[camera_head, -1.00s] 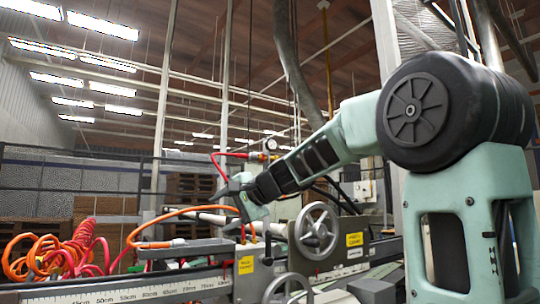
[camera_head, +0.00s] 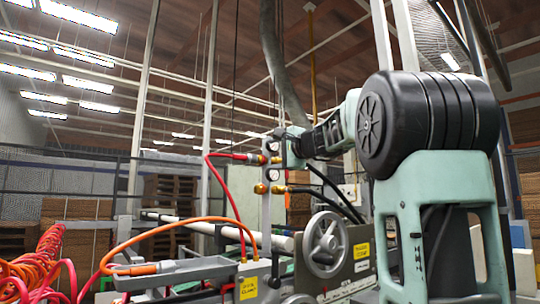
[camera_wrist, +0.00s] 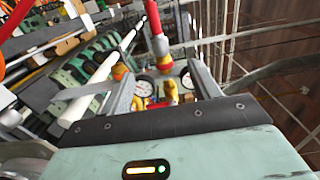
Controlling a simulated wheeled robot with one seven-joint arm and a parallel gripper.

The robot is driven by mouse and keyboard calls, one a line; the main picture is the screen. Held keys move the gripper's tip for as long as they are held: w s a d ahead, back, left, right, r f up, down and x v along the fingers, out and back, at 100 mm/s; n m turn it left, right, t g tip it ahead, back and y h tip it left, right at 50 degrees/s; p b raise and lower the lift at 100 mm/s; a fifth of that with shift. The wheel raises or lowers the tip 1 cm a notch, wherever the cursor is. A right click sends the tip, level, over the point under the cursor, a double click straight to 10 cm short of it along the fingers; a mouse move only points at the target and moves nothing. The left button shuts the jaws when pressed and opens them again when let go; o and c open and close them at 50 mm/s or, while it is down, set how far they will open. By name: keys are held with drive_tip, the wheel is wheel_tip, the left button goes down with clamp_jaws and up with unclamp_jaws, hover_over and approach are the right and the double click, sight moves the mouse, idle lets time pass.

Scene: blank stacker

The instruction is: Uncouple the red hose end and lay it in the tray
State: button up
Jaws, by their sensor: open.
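The red hose (camera_head: 228,205) loops up from the machine to a brass and red coupling (camera_head: 258,159) on the gauge post, still attached there. Nothing is held. Whether a finger touches a fitting, I cannot tell. The grey tray (camera_head: 205,268) is lower left, with an orange hose end (camera_head: 135,269) at its left.
Two gauges and a lower coupling (camera_head: 265,188) sit on the post (camera_head: 265,220). A handwheel (camera_head: 326,243) is to the right below. Coiled red and orange hoses (camera_head: 40,268) crowd the lower left. A white bar (camera_wrist: 98,82) lies left in the wrist view.

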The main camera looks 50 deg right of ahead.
sight(254, 158)
drive_tip(key=shift+p+x, duration=1.5)
drive_tip(key=shift+x, duration=3.95)
drive_tip(key=shift+a, duration=0.1)
clamp_jaws()
